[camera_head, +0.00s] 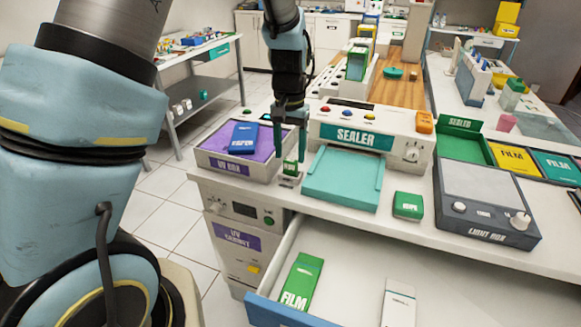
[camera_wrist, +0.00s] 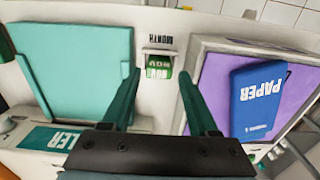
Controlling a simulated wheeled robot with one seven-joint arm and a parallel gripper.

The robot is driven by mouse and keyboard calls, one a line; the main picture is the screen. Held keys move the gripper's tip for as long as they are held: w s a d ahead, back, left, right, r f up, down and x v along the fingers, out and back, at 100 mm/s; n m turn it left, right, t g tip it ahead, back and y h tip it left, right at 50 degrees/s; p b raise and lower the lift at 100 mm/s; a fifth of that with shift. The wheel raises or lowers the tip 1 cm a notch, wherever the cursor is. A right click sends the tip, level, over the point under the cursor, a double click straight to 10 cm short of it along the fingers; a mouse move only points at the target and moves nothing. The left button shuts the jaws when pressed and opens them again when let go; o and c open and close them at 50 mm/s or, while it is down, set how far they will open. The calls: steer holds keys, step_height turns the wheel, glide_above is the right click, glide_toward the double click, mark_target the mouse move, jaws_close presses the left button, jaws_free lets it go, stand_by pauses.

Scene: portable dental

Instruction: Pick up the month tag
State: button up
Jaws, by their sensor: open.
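The month tag (camera_head: 290,168) is a small green tag with white lettering. It sits in a small pale holder between the UV box and the sealer. The wrist view shows the tag (camera_wrist: 158,72) beside the dark word "MONTH" printed on the holder. My gripper (camera_head: 290,150) points down over this spot, with its dark green fingers apart. In the wrist view, my gripper (camera_wrist: 158,78) has one finger on each side of the tag in the picture, with nothing held. I cannot tell the exact height of the fingertips or whether they touch the holder.
The purple-lined UV box (camera_head: 200,156) holds a blue paper packet (camera_head: 244,134) on one side. The sealer (camera_head: 385,135) and its teal tray (camera_head: 343,180) stand on the other. A green box (camera_head: 408,205) is near the counter edge. An open drawer (camera_head: 345,262) lies below.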

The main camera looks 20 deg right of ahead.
mark_target(291, 160)
steer(key=shift+d+f+p, duration=0.1)
steer(key=shift+f+p, duration=0.4)
steer(key=shift+f, duration=1.45)
steer(key=shift+c, duration=0.2)
jaws_close()
